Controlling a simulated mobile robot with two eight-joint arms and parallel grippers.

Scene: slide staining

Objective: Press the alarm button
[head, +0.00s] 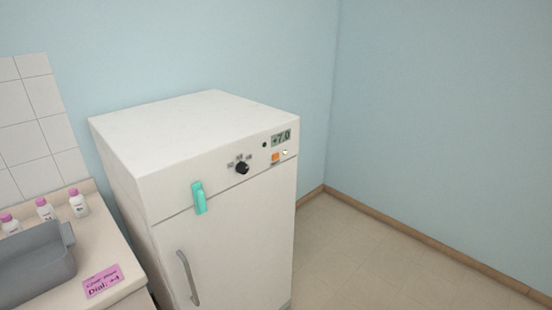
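A small orange square button (276,157) is on the front panel of a white fridge-like cabinet (225,235), below a grey display (281,138) that seems to read +7.0. Tiny lettering under the button is too small to read, so I cannot tell if it marks the alarm. A small white round spot (285,153) sits just right of the button. A black dial knob (242,168) is to the left on the same panel. Neither of my grippers is in the head view.
A teal latch-like piece (199,197) and a grey handle (188,279) are on the closed door. At left, a counter (136,283) bears a grey tub (35,272), several pink-capped bottles (78,204) and a pink note (102,281). The floor (355,262) right of the cabinet is clear.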

